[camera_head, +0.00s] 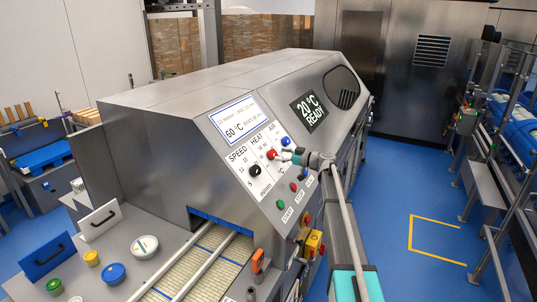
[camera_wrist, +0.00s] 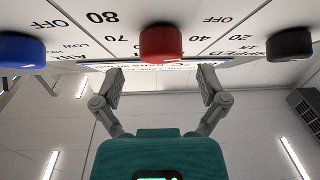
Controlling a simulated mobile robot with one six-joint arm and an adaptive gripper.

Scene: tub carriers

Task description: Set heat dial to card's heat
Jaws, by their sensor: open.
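The red heat dial (camera_head: 271,154) is on the sloped control panel, between the black speed dial (camera_head: 254,170) and the blue air dial (camera_head: 285,141). The card (camera_head: 237,119) above the dials reads 60 °C. My gripper (camera_head: 286,156) is at the panel, close to the red dial. In the wrist view, my gripper (camera_wrist: 160,82) is open, with the red dial (camera_wrist: 163,43) ahead of and between the fingers, apparently not gripped. Numbers 80 and 70 show beside it, upside down. I cannot tell where its pointer stands.
A dark display (camera_head: 310,111) reads 20 °C READY. Small buttons (camera_head: 293,187) lie below the dials, near my arm. A conveyor (camera_head: 190,267) enters the machine at the front. Blue floor (camera_head: 400,200) is open at the right.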

